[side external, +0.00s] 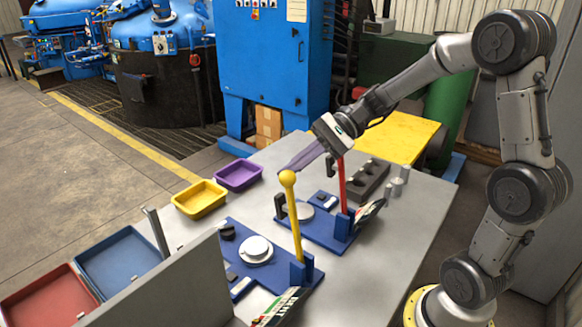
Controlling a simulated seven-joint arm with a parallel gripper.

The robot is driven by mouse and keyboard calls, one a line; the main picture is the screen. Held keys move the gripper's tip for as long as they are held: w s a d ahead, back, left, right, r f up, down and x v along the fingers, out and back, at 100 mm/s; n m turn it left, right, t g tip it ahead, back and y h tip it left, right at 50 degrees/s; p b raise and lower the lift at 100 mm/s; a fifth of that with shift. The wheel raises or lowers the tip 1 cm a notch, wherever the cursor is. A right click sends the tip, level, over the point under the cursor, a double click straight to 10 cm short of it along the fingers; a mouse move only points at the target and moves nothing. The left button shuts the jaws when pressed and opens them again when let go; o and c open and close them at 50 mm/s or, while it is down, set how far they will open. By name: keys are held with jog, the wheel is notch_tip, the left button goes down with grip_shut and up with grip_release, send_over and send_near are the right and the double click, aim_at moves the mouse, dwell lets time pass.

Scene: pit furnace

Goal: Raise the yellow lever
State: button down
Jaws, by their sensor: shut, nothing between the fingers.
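The yellow lever (294,222) is a rod with a round yellow knob, standing nearly upright from a blue base plate (236,237) on the grey table. My gripper (284,168) is shut and empty. Its fingertips appear close to the knob in the side view, just above and behind it; I cannot tell whether they touch. A red lever (342,186) stands upright on a second blue base plate (322,226) behind the yellow one, partly covered at the top by my gripper's body.
A yellow tray (200,197) and a purple tray (238,175) lie at the table's left edge. A grey panel (180,290) stands at the front, with red and blue trays (118,262) beyond it. A dark block with holes (367,180) lies at the back right.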

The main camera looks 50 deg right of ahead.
jog(key=shift+s+r, duration=0.1)
jog(key=shift+s, duration=0.25)
jog(key=s+d, duration=0.4)
jog(key=d, duration=0.4)
jog(key=shift+d, duration=0.4)
